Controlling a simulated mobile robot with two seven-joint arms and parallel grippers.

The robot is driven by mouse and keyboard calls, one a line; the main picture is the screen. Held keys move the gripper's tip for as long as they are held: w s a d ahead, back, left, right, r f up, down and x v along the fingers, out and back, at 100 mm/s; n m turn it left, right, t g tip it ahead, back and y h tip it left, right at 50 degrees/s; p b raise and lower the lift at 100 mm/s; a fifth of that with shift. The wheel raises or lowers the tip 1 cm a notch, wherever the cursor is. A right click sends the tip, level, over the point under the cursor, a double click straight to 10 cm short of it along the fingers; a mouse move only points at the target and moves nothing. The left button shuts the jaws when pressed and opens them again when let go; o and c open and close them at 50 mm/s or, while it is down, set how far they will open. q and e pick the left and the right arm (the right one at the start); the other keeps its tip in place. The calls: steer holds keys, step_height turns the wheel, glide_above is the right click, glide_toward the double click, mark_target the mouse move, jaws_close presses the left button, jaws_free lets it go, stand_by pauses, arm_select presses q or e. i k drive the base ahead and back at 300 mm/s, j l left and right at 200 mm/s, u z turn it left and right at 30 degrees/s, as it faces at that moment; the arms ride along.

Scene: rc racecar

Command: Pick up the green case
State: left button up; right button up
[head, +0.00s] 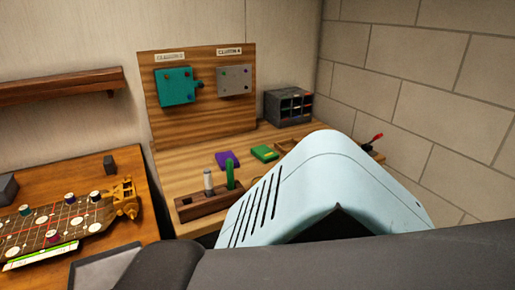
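A small flat green case (264,153) with a yellowish mark lies on the wooden workbench in the head view, right of the middle. A similar flat purple case (227,160) lies just to its left, with a small gap between them. Neither of my grippers shows in the head view, so I cannot tell whether they are open or shut. Nothing is seen touching the green case.
A wooden holder (204,205) with upright tools stands in front of the cases. A grey drawer box (288,107) and upright board (209,116) stand behind. A large pale blue slotted shell hides the bench's right front; I cannot tell whether it is mine.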

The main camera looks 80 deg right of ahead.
mark_target(262, 152)
steer(key=k+l, duration=0.1)
steer(key=k, duration=0.5)
steer(key=z, duration=2.25)
steer(key=i+l+z, duration=0.35)
steer(key=i+z, duration=0.35)
steer(key=i+j, duration=0.15)
